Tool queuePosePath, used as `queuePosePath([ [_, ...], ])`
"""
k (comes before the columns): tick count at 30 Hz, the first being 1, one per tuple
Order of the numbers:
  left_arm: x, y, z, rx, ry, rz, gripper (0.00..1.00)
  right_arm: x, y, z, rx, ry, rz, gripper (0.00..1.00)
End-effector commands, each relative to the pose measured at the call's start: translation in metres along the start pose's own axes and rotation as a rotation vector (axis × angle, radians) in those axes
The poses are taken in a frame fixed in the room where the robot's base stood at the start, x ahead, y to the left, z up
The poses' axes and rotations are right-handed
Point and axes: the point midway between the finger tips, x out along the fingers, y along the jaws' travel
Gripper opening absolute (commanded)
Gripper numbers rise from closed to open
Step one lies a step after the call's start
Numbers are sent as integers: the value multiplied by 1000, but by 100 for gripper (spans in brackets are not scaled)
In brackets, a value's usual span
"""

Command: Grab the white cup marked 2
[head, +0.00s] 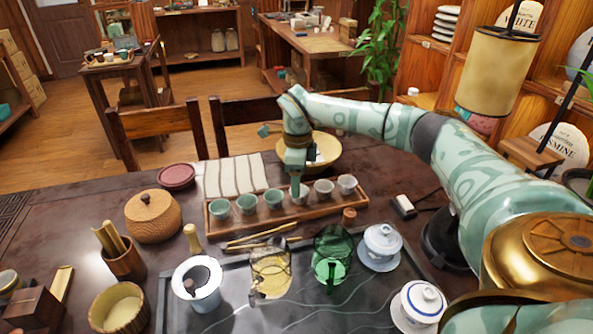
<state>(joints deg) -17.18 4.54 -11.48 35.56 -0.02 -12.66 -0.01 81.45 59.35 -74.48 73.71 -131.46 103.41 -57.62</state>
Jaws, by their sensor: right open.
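A wooden tray (262,224) on the dark table holds a row of small cups. Several on the left are green, the ones on the right white. My right gripper (296,187) points down over the leftmost white cup (301,198), its fingers at or just above the rim and hiding part of it. The jaws are open; I cannot tell whether they touch the cup. Two more white cups, the middle one (324,188) and the rightmost one (347,184), stand to its right. No number is legible on any cup. My left gripper is out of view.
A yellowish bowl (325,148) stands behind the tray. In front are wooden tongs (262,236), a glass pitcher (270,274), a green glass pitcher (332,258) and a lidded white bowl (381,246). A round woven box (153,217) stands left.

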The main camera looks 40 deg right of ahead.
Motion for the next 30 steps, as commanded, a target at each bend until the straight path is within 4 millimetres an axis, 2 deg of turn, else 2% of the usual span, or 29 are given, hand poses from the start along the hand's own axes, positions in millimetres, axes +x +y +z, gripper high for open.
queuePosePath([
  [5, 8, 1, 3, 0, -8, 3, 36, 14, -2, -2, 1, 1, 1, 67],
  [12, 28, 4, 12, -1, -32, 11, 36, 54, -4, -6, -1, 3, 3, 67],
  [19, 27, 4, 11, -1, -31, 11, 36, 54, -4, -6, 0, -1, -1, 67],
  [20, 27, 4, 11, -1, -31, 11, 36, 53, -4, -6, 0, -1, -1, 64],
  [24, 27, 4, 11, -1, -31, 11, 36, 53, -4, -5, 0, -1, -1, 25],
  [30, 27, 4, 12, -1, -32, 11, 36, 54, -4, -5, -1, -1, -1, 24],
])
